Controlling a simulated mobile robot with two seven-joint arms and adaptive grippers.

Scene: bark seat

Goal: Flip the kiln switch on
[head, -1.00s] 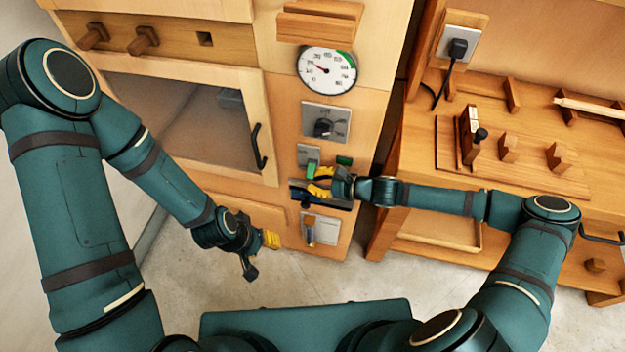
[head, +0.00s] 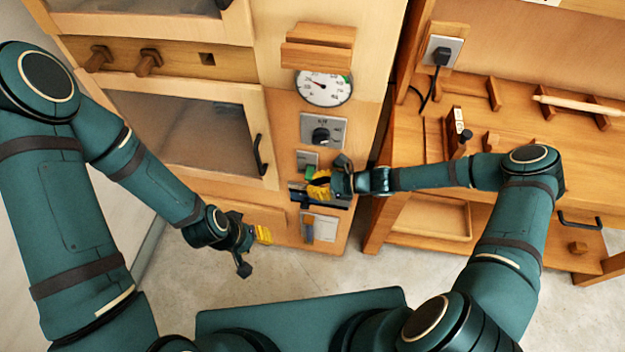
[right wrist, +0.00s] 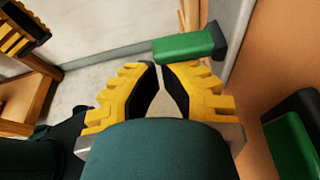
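My right gripper (head: 318,186) is at the lower part of the kiln's control panel, in front of a small switch plate (head: 307,157). In the right wrist view its yellow-ribbed fingers (right wrist: 160,68) have their tips almost together, with nothing seen between them. A green bar-shaped lever (right wrist: 188,47) stands just beyond the tips; I cannot tell whether they touch it. Another green piece (right wrist: 290,148) in a dark mount shows at lower right there. In the head view my gripper hides much of the switch area. My left gripper (head: 257,240) hangs low in front of the kiln; its finger opening is unclear.
Above are a dial gauge (head: 323,89) and a black knob (head: 321,135). The kiln door (head: 190,120) is at left. A wooden bench (head: 420,180) stands close at right. Bare floor (head: 290,275) lies below.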

